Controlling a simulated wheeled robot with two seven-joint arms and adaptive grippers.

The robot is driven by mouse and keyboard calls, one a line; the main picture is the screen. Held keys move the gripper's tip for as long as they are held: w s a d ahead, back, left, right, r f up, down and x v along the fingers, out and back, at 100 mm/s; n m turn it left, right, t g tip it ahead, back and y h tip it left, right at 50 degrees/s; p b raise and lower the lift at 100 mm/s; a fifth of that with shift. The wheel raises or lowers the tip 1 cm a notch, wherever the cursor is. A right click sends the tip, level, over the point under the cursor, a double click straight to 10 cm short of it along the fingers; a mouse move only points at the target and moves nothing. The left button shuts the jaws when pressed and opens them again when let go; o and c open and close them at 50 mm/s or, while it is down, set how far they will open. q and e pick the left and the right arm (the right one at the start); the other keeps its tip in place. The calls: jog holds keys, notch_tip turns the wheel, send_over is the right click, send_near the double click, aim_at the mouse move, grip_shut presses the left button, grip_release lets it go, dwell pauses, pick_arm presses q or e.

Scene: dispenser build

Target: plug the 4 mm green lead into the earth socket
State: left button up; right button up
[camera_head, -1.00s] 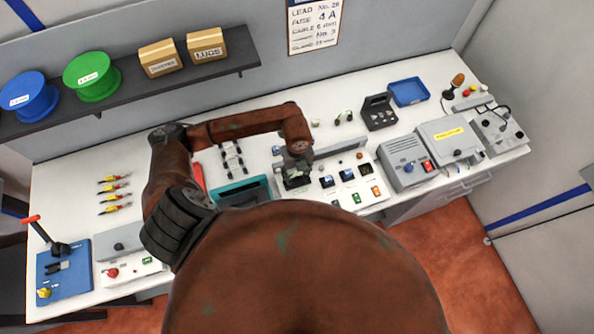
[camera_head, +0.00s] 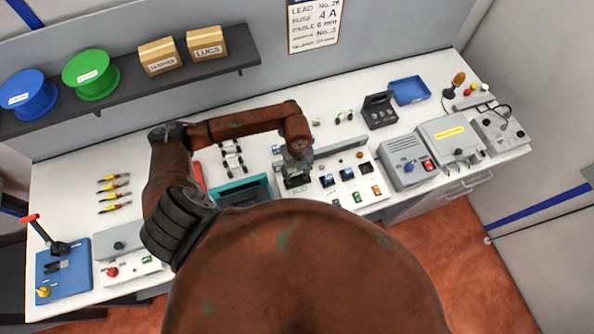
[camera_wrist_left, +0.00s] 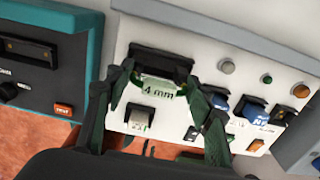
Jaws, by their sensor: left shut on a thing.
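My left gripper (camera_head: 297,181) is over the left end of a white panel (camera_head: 345,188) in the head view. In the left wrist view its two dark green fingers (camera_wrist_left: 158,100) stand either side of a piece with a pale "4 mm" label (camera_wrist_left: 158,91) and green edges, which I take to be the green lead; they are shut on it. A black block (camera_wrist_left: 160,65) on the panel lies directly behind the label. Whether the plug is inside it or in front of it, I cannot tell. Which socket is earth is not legible. My right gripper is not in view.
A teal-framed unit (camera_wrist_left: 92,60) stands left of the panel. Blue-marked black parts (camera_wrist_left: 254,110) and round buttons are on the panel's right. A grey box with red and blue controls (camera_head: 405,160) stands further right. Several red-and-yellow leads (camera_head: 115,188) lie at left with clear bench around them.

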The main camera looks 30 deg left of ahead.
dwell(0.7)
pick_arm(q)
jog(key=shift+f+b, duration=0.6)
dwell(0.6)
jog(key=shift+f+b, duration=0.35)
dwell(0.8)
jog(key=o, duration=1.2)
jog(key=shift+o, duration=0.6)
jog(key=o, duration=0.3)
jog(key=shift+o, duration=0.2)
